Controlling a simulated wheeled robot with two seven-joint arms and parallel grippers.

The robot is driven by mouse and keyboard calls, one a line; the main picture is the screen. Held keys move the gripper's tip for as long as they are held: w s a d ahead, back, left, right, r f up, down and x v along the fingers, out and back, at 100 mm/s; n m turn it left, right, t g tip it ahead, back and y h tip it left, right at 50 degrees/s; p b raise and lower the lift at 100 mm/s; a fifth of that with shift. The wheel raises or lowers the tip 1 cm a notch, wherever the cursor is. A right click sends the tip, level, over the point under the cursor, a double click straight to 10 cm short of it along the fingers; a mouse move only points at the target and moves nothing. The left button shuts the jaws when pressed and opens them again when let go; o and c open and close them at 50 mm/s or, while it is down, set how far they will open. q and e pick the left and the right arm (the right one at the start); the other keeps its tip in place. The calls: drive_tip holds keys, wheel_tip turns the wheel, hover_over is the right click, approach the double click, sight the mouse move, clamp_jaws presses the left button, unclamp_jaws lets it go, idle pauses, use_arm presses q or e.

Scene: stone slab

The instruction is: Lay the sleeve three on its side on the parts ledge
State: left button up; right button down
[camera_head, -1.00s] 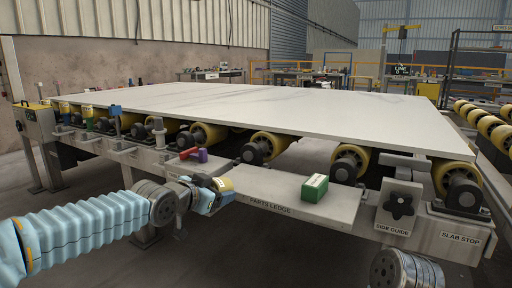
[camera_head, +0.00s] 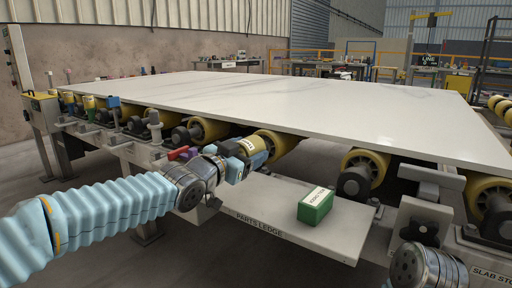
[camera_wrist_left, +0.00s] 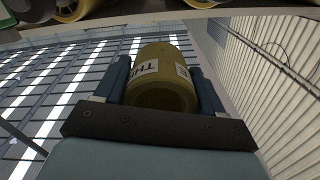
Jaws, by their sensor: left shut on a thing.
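The sleeve three is a yellow hollow cylinder (camera_head: 255,147) with a white label. It is between the fingers of my left gripper (camera_head: 234,160), which is shut on it above the left part of the parts ledge (camera_head: 270,205). In the left wrist view the sleeve (camera_wrist_left: 162,80) fills the space between the two blue fingers (camera_wrist_left: 160,88), its dark open end towards the camera and its label partly showing "TH". The ledge is a flat grey metal shelf under the slab's front edge. My right gripper is out of view; part of my right arm shows at bottom right.
A green box with a white top (camera_head: 316,205) stands on the ledge's right part. The white slab (camera_head: 300,108) and yellow rollers (camera_head: 366,168) lie close behind. Red (camera_head: 178,153) and purple pieces sit left of the gripper. The ledge's left and middle are clear.

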sight(248, 191)
use_arm(q)
drive_tip(key=shift+f+b, duration=3.05)
drive_tip(key=shift+f, duration=0.4)
drive_tip(key=shift+f+b, duration=0.3)
drive_tip(key=shift+f, duration=0.05)
drive_tip(key=shift+f, duration=0.2)
